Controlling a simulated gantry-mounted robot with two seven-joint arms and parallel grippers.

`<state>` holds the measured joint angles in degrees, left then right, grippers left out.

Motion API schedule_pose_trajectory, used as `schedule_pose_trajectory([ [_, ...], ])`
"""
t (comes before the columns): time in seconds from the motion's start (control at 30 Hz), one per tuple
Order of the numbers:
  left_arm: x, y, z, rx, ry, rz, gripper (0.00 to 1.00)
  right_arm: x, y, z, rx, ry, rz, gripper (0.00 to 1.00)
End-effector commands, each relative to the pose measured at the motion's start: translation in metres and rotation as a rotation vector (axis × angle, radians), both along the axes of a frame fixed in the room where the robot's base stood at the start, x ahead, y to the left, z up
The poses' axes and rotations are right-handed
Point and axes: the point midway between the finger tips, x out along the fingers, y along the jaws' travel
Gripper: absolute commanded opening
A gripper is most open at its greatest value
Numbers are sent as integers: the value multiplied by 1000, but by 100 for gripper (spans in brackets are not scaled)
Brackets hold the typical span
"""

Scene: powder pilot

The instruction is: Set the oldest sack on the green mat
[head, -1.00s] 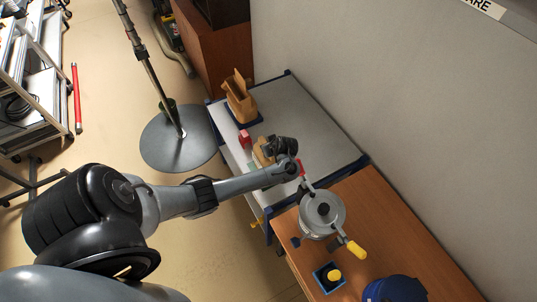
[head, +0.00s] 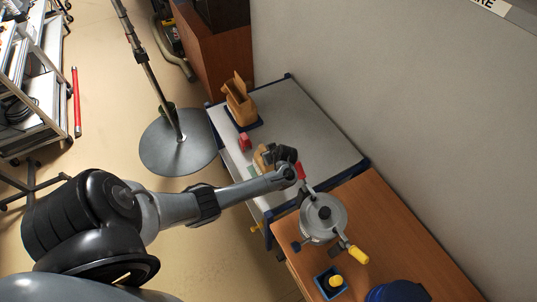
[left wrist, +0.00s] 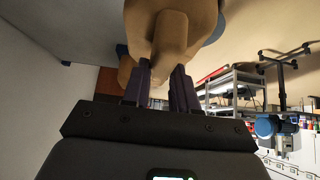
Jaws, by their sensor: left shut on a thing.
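A tan sack (head: 260,160) is at my left gripper (head: 270,155), over the near-left side of the grey-topped table. In the left wrist view the sack (left wrist: 165,45) fills the top middle, and its narrow part is pinched between the two dark fingers of the left gripper (left wrist: 160,85). A sliver of a pale green mat (head: 255,170) shows beside the sack; most of it is hidden by the sack and my arm. I cannot tell whether the sack touches it. Another tan sack (head: 239,97) stands open-topped on a dark blue mat (head: 259,123) at the back. No date is readable. My right gripper is out of view.
A small red object (head: 244,142) stands on the table (head: 310,125) between the sacks. A metal pot with a yellow handle (head: 322,218), a blue tray (head: 321,287) and a blue cap (head: 397,291) are on the wooden bench. A round stand base (head: 165,150) is on the floor.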

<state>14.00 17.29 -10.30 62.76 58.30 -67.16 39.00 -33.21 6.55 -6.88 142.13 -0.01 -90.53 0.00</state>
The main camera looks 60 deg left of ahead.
Motion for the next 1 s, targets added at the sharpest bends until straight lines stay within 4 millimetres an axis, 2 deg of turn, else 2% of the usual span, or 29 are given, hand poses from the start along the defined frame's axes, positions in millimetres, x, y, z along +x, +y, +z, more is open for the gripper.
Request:
schedule_pose_trajectory([
  [0.03, 1, 0, 0, 1, -4, 0, 0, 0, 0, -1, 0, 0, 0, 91],
  [0.07, 0, 0, -2, -1, 0, 0, 29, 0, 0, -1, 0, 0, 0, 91],
  [0.2, 0, 0, -2, 0, 0, 0, 50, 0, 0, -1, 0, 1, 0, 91],
  [0.23, 0, 0, -2, 0, 0, 0, 53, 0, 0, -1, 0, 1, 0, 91],
  [0.5, 0, 0, -1, 0, 0, 0, 53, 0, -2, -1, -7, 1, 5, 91],
  [0.67, 0, -3, 7, 1, -1, -1, 53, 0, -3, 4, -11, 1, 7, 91],
  [1.0, 1, -39, 55, 0, -2, -2, 53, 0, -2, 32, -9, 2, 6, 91],
])
